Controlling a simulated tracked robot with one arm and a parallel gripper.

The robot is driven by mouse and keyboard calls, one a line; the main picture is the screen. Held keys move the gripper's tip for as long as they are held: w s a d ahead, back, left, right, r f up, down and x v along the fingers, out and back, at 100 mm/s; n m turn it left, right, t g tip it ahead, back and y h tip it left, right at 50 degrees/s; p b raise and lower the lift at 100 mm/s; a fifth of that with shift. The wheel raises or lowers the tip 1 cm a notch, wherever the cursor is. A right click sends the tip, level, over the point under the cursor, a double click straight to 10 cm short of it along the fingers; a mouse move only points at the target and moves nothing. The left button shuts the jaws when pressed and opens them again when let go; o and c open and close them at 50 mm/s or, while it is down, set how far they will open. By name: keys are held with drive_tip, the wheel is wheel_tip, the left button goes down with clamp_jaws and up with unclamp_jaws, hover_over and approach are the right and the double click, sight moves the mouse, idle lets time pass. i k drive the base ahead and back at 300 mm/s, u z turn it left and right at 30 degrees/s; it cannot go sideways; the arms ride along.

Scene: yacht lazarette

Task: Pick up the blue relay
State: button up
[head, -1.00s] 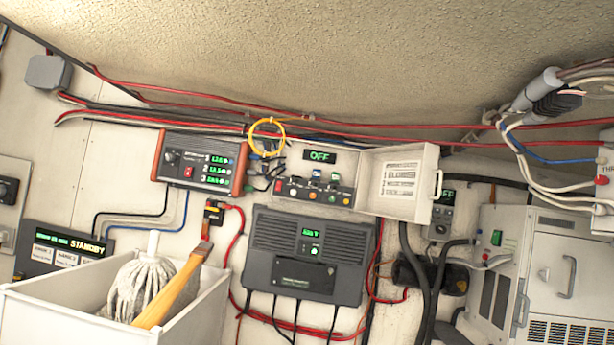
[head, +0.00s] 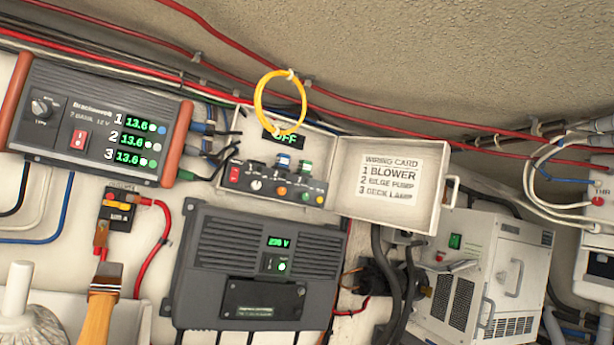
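The blue relay (head: 283,163) is a small blue-and-white block in the head view. It stands on the dark panel inside an open white box (head: 345,149) on the wall. A green-and-white relay (head: 305,169) stands just to its right. A yellow ring (head: 280,103) hangs in front of the box's upper left part and partly covers the green OFF display (head: 284,141) above the relays. My gripper is not in view, so its state does not show.
The box lid (head: 390,185) is swung open to the right and carries a wiring card. Red cables run above. A mop (head: 30,320) and brush (head: 98,305) stand at lower left.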

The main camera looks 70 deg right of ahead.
sight(282, 160)
drive_tip(key=z, duration=0.6)
drive_tip(key=i, duration=1)
drive_tip(key=z, duration=0.7)
